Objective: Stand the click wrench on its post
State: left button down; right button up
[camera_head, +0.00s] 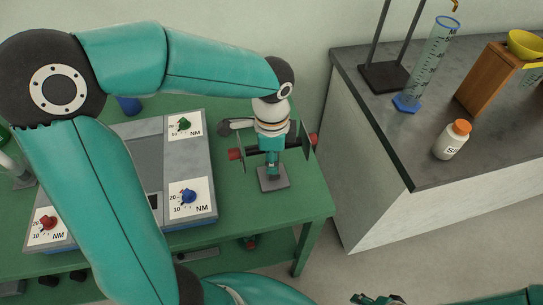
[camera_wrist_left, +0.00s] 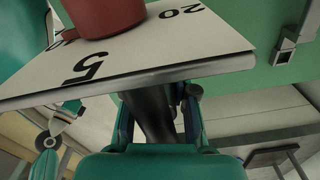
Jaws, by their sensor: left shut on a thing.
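My left gripper (camera_head: 271,158) points down near the right corner of the green table and is shut on the click wrench. The wrench (camera_head: 253,151) has a dark bar lying across the jaws, with a thin plate and a red knob near each end. In the left wrist view its white plate (camera_wrist_left: 185,55) is close, with dial numbers and a red knob (camera_wrist_left: 104,12). A grey square foot (camera_head: 273,182), probably the post's, is on the table just below the gripper. The gripper hides any upright above it, and contact is unclear. My right gripper (camera_head: 375,298) is cut off at the bottom edge.
A grey device (camera_head: 146,130) with red, green and blue knobs on NM dials stands left of the gripper. The right-hand bench (camera_head: 340,62) holds a graduated cylinder (camera_head: 428,62), an orange-capped bottle (camera_head: 451,141) and a wooden block (camera_head: 486,80).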

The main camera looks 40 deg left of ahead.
pick_arm(q)
jog(key=shift+f, duration=0.15)
jog(key=c, duration=0.8)
grip_release()
jog(key=shift+c, duration=0.2)
notch_tip(320, 180, up, 12)
